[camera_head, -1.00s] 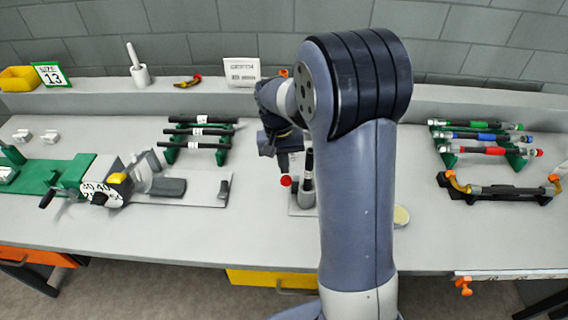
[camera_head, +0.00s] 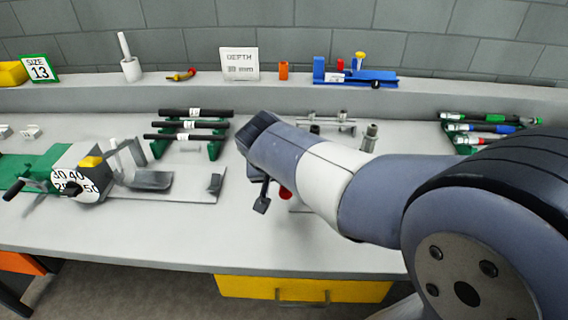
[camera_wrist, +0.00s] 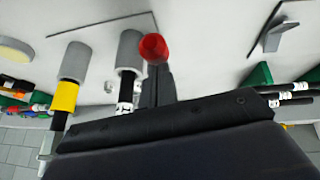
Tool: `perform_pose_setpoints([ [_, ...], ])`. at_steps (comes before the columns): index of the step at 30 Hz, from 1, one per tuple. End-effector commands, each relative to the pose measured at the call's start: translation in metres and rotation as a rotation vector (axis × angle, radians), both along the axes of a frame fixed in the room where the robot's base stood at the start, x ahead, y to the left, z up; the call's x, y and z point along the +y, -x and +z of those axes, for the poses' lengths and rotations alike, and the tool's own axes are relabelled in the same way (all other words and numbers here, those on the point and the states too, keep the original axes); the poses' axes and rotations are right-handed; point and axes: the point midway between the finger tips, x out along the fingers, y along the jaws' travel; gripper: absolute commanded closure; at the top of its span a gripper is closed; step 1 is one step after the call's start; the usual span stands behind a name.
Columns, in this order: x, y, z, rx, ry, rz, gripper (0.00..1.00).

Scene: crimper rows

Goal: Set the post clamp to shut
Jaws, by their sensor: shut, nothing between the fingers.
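The post clamp shows mainly by its red ball knob (camera_head: 286,193), partly hidden behind my arm in the head view. In the wrist view the red knob (camera_wrist: 153,46) is just beyond my fingertips, beside a grey upright cylinder (camera_wrist: 130,50). My gripper (camera_head: 262,203) is shut and empty, pointing down to the left of the knob in the head view. In the wrist view its dark fingers (camera_wrist: 157,85) lie together and overlap the knob's lower edge. I cannot tell whether they touch. The clamp's lever and most of its base are hidden.
A second grey cylinder (camera_wrist: 75,62) with a yellow band stands beside the first. A dial device (camera_head: 75,183) with a crank is at left. A rack of black rods (camera_head: 190,128) stands behind. A blue fixture (camera_head: 360,77) is on the back ledge. The front bench strip is clear.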

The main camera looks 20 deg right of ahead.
Motion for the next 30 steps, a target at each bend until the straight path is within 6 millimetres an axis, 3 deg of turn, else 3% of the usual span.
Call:
perform_pose_setpoints([
  [1,0.001,0.003,-0.012,-0.027,0.008,0.004,1.00],
  [6,0.003,0.008,-0.017,-0.105,0.034,0.004,1.00],
  [30,0.005,0.016,-0.027,-0.090,0.032,-0.001,1.00],
])
